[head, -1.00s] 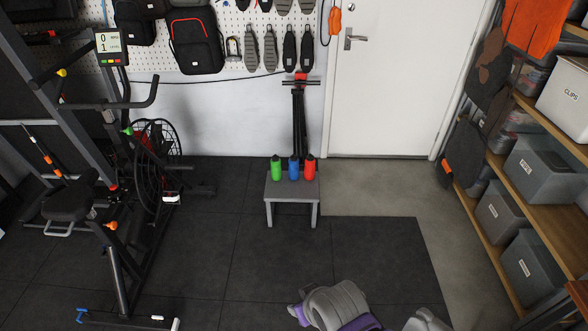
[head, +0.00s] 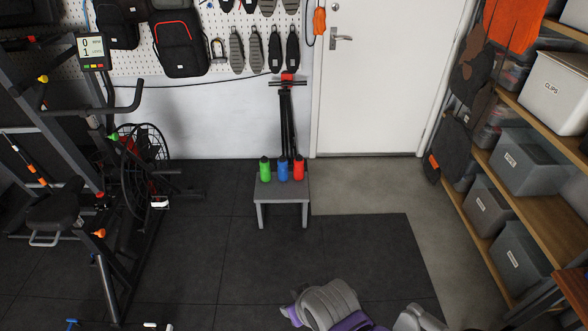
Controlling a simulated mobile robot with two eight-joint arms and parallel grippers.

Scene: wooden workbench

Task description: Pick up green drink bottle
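The green drink bottle (head: 265,169) stands upright on a small grey stool (head: 281,187) against the far wall. A blue bottle (head: 283,169) and a red bottle (head: 298,168) stand to its right in a row. Parts of my grey and purple arm show at the bottom of the head view, well short of the stool. I cannot make out gripper fingers there. No gripper is near the bottles.
An exercise bike (head: 130,180) stands on the left. Shelves with grey bins (head: 535,160) line the right side. The dark mat floor (head: 260,265) before the stool is clear.

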